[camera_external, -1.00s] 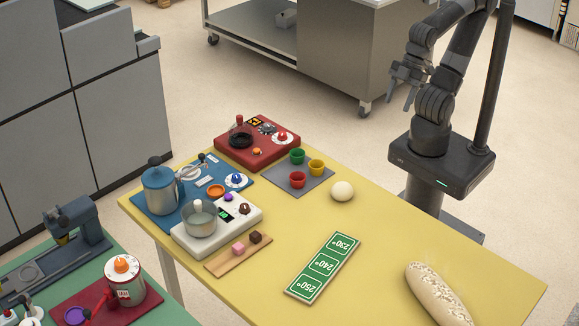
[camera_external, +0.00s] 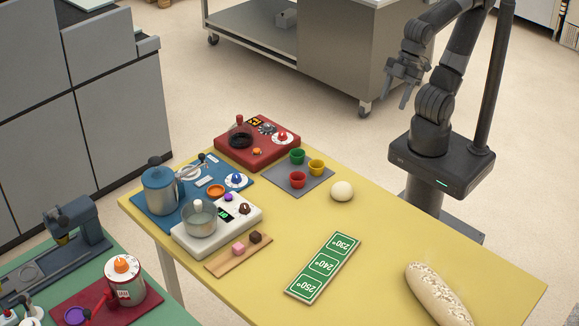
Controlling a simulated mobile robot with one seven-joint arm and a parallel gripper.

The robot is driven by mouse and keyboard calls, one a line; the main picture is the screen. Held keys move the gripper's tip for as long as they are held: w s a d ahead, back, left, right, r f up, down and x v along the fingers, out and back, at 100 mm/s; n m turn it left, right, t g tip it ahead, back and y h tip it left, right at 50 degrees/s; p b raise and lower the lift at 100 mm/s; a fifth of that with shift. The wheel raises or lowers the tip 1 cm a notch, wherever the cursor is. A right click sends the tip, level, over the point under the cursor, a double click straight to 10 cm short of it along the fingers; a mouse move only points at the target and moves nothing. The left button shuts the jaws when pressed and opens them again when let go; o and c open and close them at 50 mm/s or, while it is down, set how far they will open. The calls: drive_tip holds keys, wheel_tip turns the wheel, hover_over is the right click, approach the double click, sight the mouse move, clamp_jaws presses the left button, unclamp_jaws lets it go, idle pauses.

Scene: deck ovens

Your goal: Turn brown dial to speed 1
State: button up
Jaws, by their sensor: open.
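A small brown dial (camera_external: 245,208) sits on the right end of a white appliance (camera_external: 216,228) on the yellow table. A small dark display with green digits (camera_external: 225,213) is to the left of the dial; the digits are too small to read. A metal pot (camera_external: 199,219) stands on the appliance's left part. The dial's pointer setting is too small to make out. My gripper (camera_external: 397,92) is open and empty, up beyond the table's far edge, well to the right of the dial and apart from everything on the table.
A blue station (camera_external: 178,220) with a canister and a red station (camera_external: 258,160) with knobs stand behind the white appliance. A wooden board (camera_external: 222,265) with two cubes lies in front. Cups on a grey mat (camera_external: 317,181) and a dough ball (camera_external: 341,191) are to the right.

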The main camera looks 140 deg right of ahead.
drive_tip(key=w+d+r+g, duration=0.1)
drive_tip(key=w+r, duration=0.1)
drive_tip(key=w, duration=0.4)
drive_tip(key=w+d+r, duration=0.2)
drive_tip(key=w+r, duration=0.1)
drive_tip(key=w, duration=0.4)
drive_tip(key=g, duration=0.4)
hover_over(245, 205)
wheel_tip(245, 205, down, 19)
wheel_tip(245, 205, down, 10)
drive_tip(key=shift+f, duration=0.15)
drive_tip(key=c, duration=1)
drive_tip(key=shift+o, duration=0.2)
